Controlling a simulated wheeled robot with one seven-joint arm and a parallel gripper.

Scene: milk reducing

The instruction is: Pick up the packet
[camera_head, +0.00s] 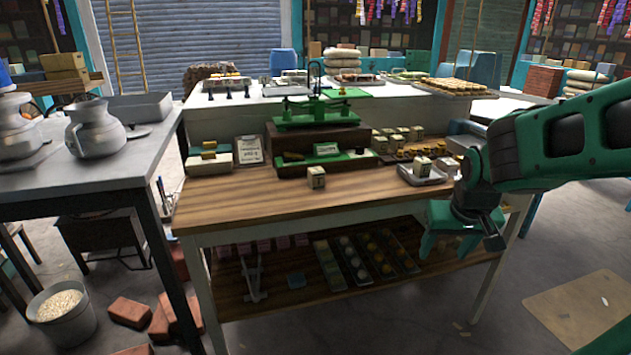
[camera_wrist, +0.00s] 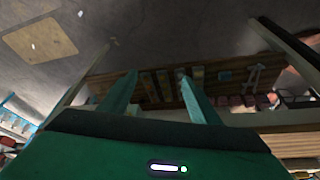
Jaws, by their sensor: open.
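A small pale packet (camera_head: 316,177) stands upright near the front of the wooden table top (camera_head: 250,205), in front of the green scale, in the head view. Similar packets (camera_head: 400,135) stand grouped farther back on the table, and another is in a metal tray (camera_head: 425,174) at the right. My gripper (camera_head: 447,248) hangs at the table's right front, below the top's level and well to the right of the front packet. In the wrist view its two green fingers (camera_wrist: 157,78) are apart with nothing between them. I cannot make out the front packet in the wrist view.
A green scale (camera_head: 320,115) on a wooden base stands behind the packet. A lower shelf (camera_head: 290,299) holds trays of goods. A grey table with metal pots (camera_head: 95,128) is at the left; a bucket (camera_head: 62,315) and bricks (camera_head: 130,312) lie on the floor.

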